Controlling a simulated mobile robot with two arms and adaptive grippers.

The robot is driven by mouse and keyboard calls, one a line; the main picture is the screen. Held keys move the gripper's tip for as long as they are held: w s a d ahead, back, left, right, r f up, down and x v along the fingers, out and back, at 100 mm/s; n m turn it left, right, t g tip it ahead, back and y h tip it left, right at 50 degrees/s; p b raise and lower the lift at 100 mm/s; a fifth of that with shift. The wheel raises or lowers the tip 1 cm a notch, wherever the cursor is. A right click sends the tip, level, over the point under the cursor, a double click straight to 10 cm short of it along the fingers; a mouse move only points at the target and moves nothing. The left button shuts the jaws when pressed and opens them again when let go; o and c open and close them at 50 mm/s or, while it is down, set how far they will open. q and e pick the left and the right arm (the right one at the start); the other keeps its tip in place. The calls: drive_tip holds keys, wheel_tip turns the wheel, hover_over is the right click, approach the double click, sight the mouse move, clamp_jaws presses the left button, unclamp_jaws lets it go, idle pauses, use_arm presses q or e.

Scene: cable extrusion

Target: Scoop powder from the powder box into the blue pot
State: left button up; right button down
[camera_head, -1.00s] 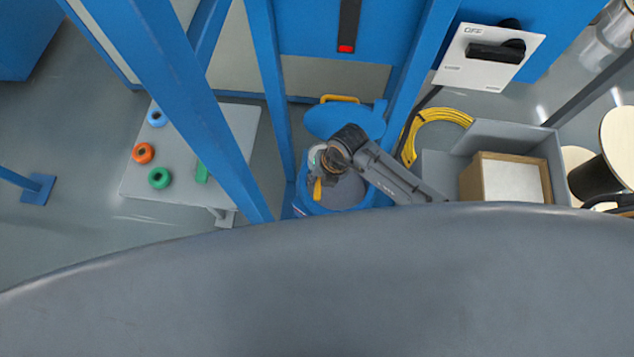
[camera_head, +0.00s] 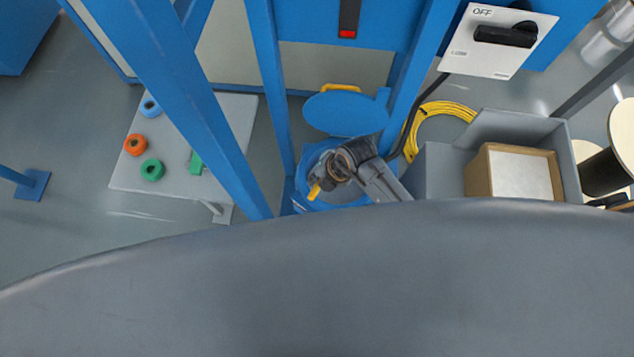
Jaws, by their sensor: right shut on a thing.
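The blue pot (camera_head: 302,190) stands open near the middle of the head view, with its round blue lid (camera_head: 343,115) tilted back behind it. My right gripper (camera_head: 322,184) is over the pot's opening and shut on a small yellow-handled tool, likely the scoop (camera_head: 314,192). The scoop's bowl is hidden by the gripper and arm, so I cannot tell whether it holds powder. The powder box (camera_head: 478,175) is a brown box with white powder (camera_head: 521,177) at the right, inside a grey bin. My left gripper is not in view.
Blue frame posts (camera_head: 268,90) rise close to the pot on both sides. A grey bin (camera_head: 437,170) surrounds the powder box. A yellow cable coil (camera_head: 440,112) lies behind. A white switch panel (camera_head: 497,40) is upper right. A grey table (camera_head: 180,180) with coloured rolls stands left.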

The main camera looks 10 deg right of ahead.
drive_tip(key=w+d+r+m+g+y+b, duration=0.1)
drive_tip(key=w+d+y+b, duration=0.1)
drive_tip(key=d+y+b, duration=1)
drive_tip(key=shift+d+r+m+y+b, duration=0.25)
drive_tip(key=shift+y+b, duration=0.25)
drive_tip(key=shift+b, duration=1.65)
drive_tip(key=shift+s, duration=0.1)
